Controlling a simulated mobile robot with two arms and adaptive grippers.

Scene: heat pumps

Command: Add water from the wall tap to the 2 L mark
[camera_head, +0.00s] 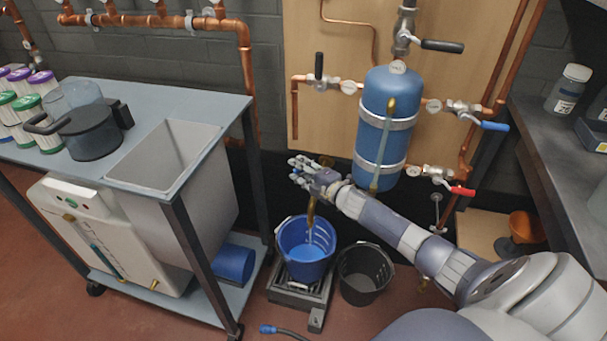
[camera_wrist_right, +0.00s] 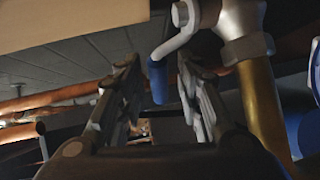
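The blue bucket (camera_head: 293,268) stands upright under the brass spout (camera_head: 311,211) of the wall tap. Lighter blue in its bottom looks like some water, and pale marks show on its inner wall. I cannot read the marks or tell whether water is running. My right gripper (camera_head: 297,170) is at the tap, above the bucket, and hides the tap's top. In the right wrist view its fingers (camera_wrist_right: 158,72) are apart, with the tap's blue lever handle (camera_wrist_right: 157,84) between them. The tap body (camera_wrist_right: 243,25) and brass spout (camera_wrist_right: 264,115) are to the right. My left gripper is out of view.
The bucket stands on a dark low stand (camera_head: 290,294). A black bucket (camera_head: 362,287) stands close on its right. A blue tank (camera_head: 387,100) with valves is mounted behind my right arm. A cart (camera_head: 215,98) with a grey sink stands at the left.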

